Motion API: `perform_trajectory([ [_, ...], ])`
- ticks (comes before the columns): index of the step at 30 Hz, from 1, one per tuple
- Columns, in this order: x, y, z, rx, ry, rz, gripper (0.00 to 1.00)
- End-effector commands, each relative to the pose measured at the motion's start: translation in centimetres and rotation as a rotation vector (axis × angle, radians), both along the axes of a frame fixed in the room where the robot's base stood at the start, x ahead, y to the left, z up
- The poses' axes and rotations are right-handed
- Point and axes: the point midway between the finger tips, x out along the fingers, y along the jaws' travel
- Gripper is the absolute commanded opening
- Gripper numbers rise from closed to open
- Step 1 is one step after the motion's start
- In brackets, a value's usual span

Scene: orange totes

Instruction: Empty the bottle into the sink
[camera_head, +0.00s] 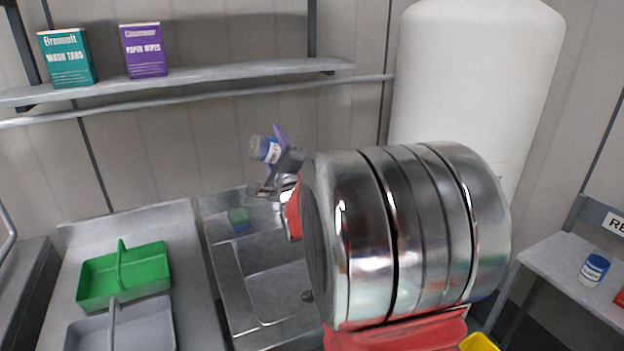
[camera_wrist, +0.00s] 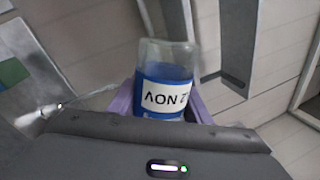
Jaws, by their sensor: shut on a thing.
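The bottle (camera_head: 266,149) has clear ends, a blue band and a white label. My gripper (camera_head: 276,153) is shut on it, and purple finger pads show on both sides in the wrist view (camera_wrist: 165,100). The bottle (camera_wrist: 168,75) shows there with its clear end away from the gripper. In the head view it is tilted, raised above the back of the steel sink (camera_head: 228,262). I cannot tell how much liquid is in it or whether any is flowing out. My arm hides the right part of the sink.
A blue-green sponge (camera_head: 238,217) lies at the sink's back left. A green caddy (camera_head: 150,262) and a grey caddy (camera_head: 140,330) stand left of it. A white tank (camera_head: 470,80) stands behind. Another blue-and-white container (camera_head: 593,270) stands on the right bench. Two boxes stand on the shelf (camera_head: 230,72).

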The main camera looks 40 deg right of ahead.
Motion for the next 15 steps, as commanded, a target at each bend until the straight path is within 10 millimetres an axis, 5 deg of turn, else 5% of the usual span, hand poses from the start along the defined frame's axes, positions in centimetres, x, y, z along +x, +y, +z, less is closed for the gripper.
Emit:
perform_trajectory([
  [15,-0.3,-1.1,0.9,0.179,-0.052,0.001,0.21],
])
